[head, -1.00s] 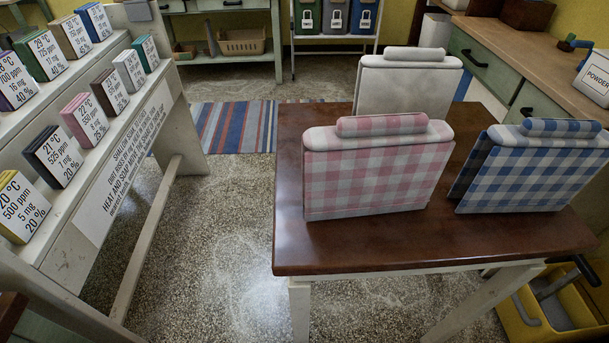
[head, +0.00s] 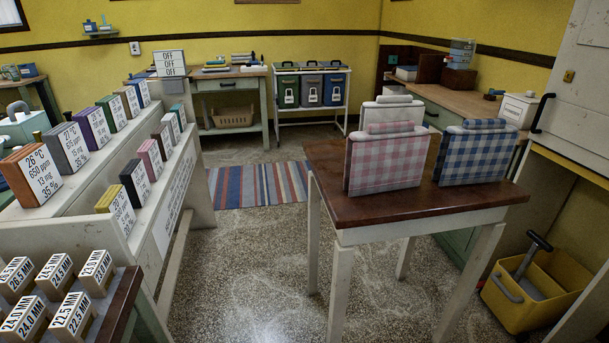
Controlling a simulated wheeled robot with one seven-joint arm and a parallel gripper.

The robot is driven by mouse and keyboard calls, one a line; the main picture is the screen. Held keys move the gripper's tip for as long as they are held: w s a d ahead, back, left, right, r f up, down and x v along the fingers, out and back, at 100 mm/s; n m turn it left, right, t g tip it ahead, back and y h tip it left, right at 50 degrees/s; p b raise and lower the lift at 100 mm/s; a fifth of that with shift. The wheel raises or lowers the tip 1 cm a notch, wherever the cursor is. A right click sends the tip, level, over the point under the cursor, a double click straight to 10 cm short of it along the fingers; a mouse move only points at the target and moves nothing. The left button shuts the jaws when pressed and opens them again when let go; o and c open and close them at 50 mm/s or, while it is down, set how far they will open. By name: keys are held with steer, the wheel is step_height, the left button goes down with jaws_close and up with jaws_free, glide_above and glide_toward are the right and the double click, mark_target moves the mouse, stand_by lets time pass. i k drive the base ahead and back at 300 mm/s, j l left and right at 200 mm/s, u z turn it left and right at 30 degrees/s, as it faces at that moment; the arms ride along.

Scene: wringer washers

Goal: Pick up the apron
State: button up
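Three folded cloth pieces with rolled tops stand upright on a dark brown table (head: 367,208) with white legs. One is pink and white checked (head: 385,163), at the front left. One is blue and white checked (head: 478,155), at the right. One is plain white (head: 390,112), behind the pink one and partly hidden by it. I cannot tell from the look alone which of them is the apron. My gripper is not in view.
A white stepped rack (head: 150,215) with labelled blocks stands at the left. A yellow mop bucket (head: 530,300) is at the right of the table. A striped rug (head: 258,185) lies behind on the speckled floor. The floor between rack and table is clear.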

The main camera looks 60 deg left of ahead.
mark_target(388, 156)
steer(key=u, duration=1.95)
steer(key=k+l+u, duration=0.15)
steer(key=u, duration=0.2)
